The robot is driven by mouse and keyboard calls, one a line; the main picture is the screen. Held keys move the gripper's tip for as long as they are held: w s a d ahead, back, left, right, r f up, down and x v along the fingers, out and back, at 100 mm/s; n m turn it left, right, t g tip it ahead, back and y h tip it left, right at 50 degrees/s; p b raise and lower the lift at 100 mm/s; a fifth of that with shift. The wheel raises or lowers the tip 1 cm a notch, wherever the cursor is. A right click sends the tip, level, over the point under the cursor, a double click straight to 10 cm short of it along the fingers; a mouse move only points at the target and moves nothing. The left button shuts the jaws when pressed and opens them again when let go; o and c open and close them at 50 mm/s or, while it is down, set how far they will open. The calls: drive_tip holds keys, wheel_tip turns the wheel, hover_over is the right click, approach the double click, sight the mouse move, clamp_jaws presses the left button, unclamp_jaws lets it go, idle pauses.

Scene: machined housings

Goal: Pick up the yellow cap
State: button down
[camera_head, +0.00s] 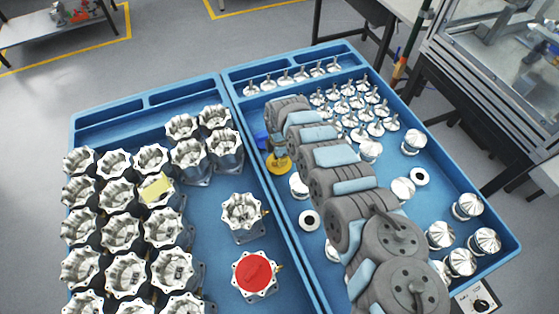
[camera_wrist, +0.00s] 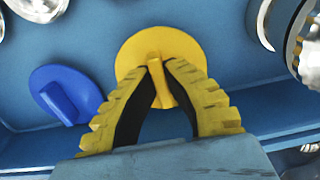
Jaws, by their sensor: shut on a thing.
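The yellow cap (camera_wrist: 140,45) is a round disc with a raised grip bar across its middle. In the wrist view my gripper (camera_wrist: 161,72) is shut on that bar, one yellow ribbed finger on each side. In the head view the yellow cap (camera_head: 279,167) shows below my gripper (camera_head: 277,152), in the right-hand blue tray near the divider. I cannot tell whether the cap touches the tray floor or is slightly above it.
A blue cap (camera_wrist: 68,92) lies close to the left of my gripper in the wrist view. The left tray (camera_head: 222,275) holds rows of metal housings, one with a red cap (camera_head: 254,271). Shiny domed parts (camera_head: 467,206) and stemmed parts surround my arm in the right tray.

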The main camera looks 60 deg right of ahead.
wheel_tip(320, 180, up, 3)
drive_tip(key=shift+s+r+p, duration=0.1)
drive_tip(key=shift+r+p, duration=0.1)
drive_tip(key=shift+p, duration=0.3)
drive_tip(key=s+a+r+p, duration=0.4)
drive_tip(key=p, duration=0.1)
drive_tip(key=s+a+r+p, duration=0.4)
drive_tip(key=p, duration=0.2)
drive_tip(key=shift+a+r, duration=0.35)
drive_tip(key=shift+r, duration=0.05)
drive_tip(key=s+a+p, duration=0.1)
drive_tip(key=p, duration=0.1)
drive_tip(key=shift+a+r+p, duration=0.2)
drive_tip(key=shift+p, duration=0.1)
